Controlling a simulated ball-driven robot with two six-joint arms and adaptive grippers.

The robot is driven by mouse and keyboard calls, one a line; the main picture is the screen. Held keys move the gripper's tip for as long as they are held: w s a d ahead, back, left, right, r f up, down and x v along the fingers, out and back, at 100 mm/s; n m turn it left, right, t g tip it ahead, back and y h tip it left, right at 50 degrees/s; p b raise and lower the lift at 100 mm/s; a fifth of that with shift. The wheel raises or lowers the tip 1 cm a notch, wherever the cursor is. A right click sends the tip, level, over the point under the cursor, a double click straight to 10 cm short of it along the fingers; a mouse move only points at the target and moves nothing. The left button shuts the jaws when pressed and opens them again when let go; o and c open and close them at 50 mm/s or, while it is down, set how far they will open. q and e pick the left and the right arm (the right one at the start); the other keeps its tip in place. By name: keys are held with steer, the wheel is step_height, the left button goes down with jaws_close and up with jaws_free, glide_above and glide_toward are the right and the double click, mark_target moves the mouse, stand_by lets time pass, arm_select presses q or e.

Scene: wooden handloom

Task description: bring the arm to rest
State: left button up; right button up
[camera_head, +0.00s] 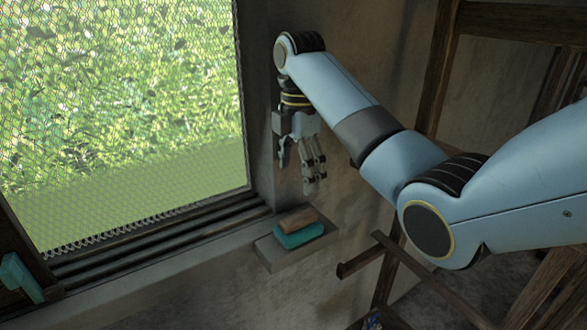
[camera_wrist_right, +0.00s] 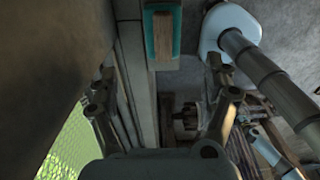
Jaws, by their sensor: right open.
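My right arm reaches in from the right in the head view, past the wooden frame to the corner beside the window. My right gripper (camera_head: 300,178) hangs from it with its fingers pointing down. It is open and empty, above a small ledge. In the right wrist view its fingers (camera_wrist_right: 160,95) stand apart on both sides, with nothing between them. My left gripper does not show in either view.
A brown block lies on a teal block (camera_head: 299,236) on the grey ledge (camera_head: 285,259); the teal piece also shows in the wrist view (camera_wrist_right: 151,38). A meshed window (camera_head: 120,110) fills the left. Dark wooden loom beams (camera_head: 440,70) stand behind my arm. A teal handle (camera_head: 20,277) sits lower left.

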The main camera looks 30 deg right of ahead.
steer(key=s+a+f+m+t, duration=0.1)
steer(key=s+f+m, duration=0.3)
steer(key=s, duration=0.3)
steer(key=s+a+f+m+t, duration=0.1)
steer(key=s+f+m, duration=0.35)
steer(key=s, duration=0.35)
steer(key=s+a+r+m+t, duration=0.25)
steer(key=s+m, duration=0.65)
steer(key=s, duration=0.7)
steer(key=d+f+g+h+b, duration=0.2)
steer(key=f+b, duration=1.1)
steer(key=f, duration=2.4)
arm_select(q)
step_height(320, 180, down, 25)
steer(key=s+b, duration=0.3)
steer(key=b, duration=0.8)
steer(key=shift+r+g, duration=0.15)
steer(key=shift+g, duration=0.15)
arm_select(e)
steer(key=s+f, duration=0.6)
steer(key=f, duration=0.4)
steer(key=s+d+f+g, duration=0.1)
steer(key=s+f, duration=0.6)
steer(key=f, duration=0.2)
steer(key=s+d+f+y, duration=0.1)
steer(key=s+f, duration=0.5)
steer(key=f, duration=0.4)
steer(key=shift+s+f, duration=0.3)
steer(key=shift+f, duration=0.05)
